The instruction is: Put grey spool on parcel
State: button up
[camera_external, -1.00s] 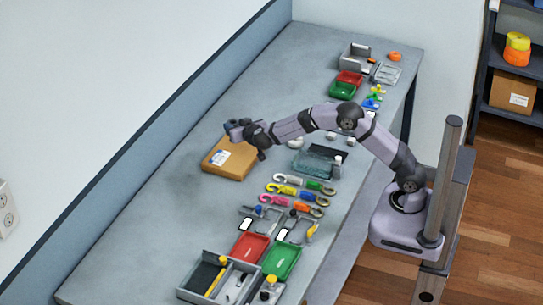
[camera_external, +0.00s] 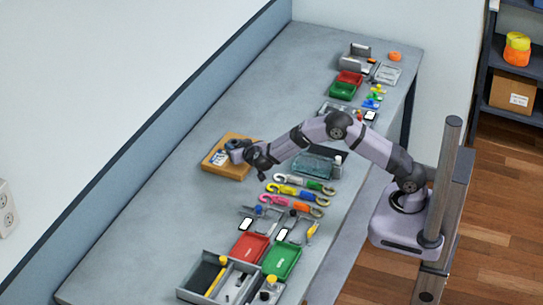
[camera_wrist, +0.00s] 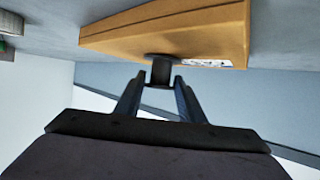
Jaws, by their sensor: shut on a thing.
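The parcel (camera_external: 211,168) is a flat brown box with a white label, lying on the bench; its brown side also fills the top of the wrist view (camera_wrist: 190,32). My gripper (camera_wrist: 160,90) is shut on the grey spool (camera_wrist: 161,70), a small dark cylinder between the fingertips. The spool meets the parcel's face in the wrist view, near the label; I cannot tell whether it touches or stands just clear. In the external view my gripper (camera_external: 240,153) is low over the parcel, and the spool is mostly hidden by the dark fingers.
Right of the parcel are a clear teal tray (camera_external: 315,165) and a row of coloured straps (camera_external: 296,191). Red (camera_external: 250,247) and green (camera_external: 282,260) trays and a grey divided box (camera_external: 222,277) stand nearer. The bench left of the parcel is clear.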

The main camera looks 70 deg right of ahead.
jog(key=shift+f, duration=0.1)
jog(key=o, duration=1)
jog(key=shift+o, duration=0.2)
jog(key=shift+s+a+r, duration=0.15)
jog(key=shift+r, duration=0.05)
jog(key=b+v, duration=0.1)
jog(key=v, duration=1)
jog(key=shift+s, duration=0.3)
jog(key=shift+w+a+r, duration=0.1)
jog(key=shift+a+r, duration=0.1)
